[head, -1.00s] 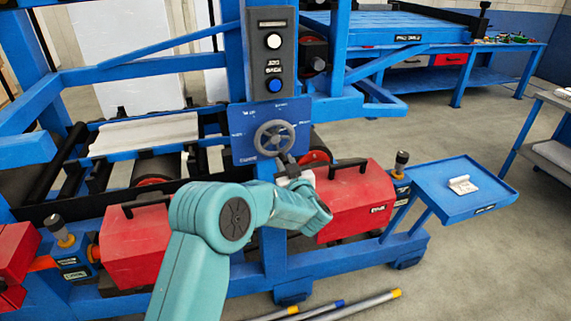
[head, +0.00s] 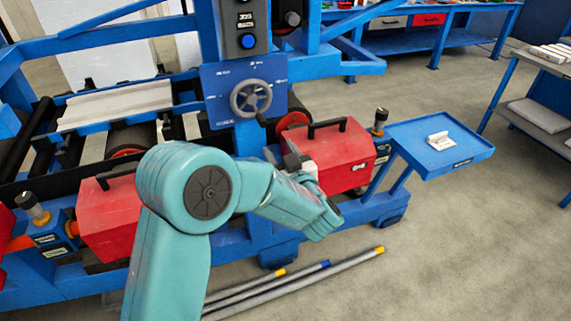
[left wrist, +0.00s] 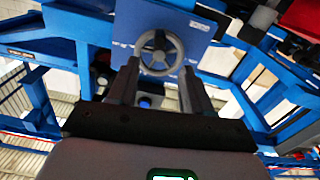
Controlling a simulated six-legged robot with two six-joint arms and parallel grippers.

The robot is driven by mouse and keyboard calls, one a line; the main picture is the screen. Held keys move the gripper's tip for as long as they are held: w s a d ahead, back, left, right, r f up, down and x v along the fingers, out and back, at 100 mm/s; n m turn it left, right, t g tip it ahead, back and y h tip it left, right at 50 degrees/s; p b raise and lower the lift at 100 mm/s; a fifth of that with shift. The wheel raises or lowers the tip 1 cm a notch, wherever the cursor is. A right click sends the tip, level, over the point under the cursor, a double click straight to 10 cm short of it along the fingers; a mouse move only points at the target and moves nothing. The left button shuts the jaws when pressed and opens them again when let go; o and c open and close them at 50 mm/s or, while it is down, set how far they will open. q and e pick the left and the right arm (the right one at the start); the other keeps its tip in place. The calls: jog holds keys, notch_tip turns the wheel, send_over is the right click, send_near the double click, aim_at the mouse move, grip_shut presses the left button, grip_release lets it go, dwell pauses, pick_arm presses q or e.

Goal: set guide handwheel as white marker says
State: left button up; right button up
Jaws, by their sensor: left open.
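The grey spoked guide handwheel (head: 251,98) sits on a blue panel (head: 215,80) with small white markings around it, too small to read. A dark knob-like part (head: 262,120) shows at its lower right. I cannot pick out which marking is the white marker. My left gripper (head: 279,152) is below and right of the wheel, apart from it, its fingers partly hidden. In the left wrist view my open fingers (left wrist: 158,75) point toward the handwheel (left wrist: 159,53), which shows beyond and between their tips. Nothing is between the fingers. My right gripper is not in view.
A control box with a blue button (head: 247,41) is above the panel. Red housings (head: 338,158) flank the blue post. A blue side tray (head: 445,160) holds a small pale object (head: 439,141). Several rods (head: 300,290) lie on the floor.

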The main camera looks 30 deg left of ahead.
pick_arm(q)
jog(key=shift+v, duration=1.8)
